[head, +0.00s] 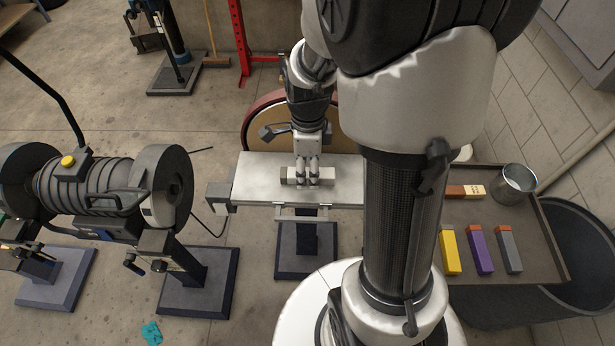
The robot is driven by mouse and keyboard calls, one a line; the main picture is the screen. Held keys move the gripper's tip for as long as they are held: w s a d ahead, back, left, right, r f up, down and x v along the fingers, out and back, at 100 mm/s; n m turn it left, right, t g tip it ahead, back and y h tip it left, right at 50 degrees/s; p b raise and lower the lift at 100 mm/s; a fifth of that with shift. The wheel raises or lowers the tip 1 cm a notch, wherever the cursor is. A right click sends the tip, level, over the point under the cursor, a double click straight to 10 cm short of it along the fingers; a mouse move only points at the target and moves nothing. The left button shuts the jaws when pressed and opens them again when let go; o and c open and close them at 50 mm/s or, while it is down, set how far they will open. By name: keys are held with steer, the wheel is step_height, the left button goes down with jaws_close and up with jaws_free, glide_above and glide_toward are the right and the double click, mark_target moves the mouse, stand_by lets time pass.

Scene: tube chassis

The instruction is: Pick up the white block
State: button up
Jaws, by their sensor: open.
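A pale grey-white block (290,176) lies lengthwise on the flat metal table (255,165) of a machine in the middle of the head view. My gripper (307,180) points down at it, with its two fingers open and close together in the picture over the block's middle. The fingers hide part of the block. I cannot tell whether they touch it or stand around it.
A disc (262,106) stands behind the metal table. A bench grinder (105,190) stands at left. At right, a dark tray (535,225) holds yellow (450,252), purple (481,252) and grey (509,252) blocks, a brown block (456,191) and a metal cup (514,186).

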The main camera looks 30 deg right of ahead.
steer(key=shift+f, duration=0.6)
steer(key=shift+c, duration=0.6)
steer(key=shift+r, duration=0.1)
jaws_close()
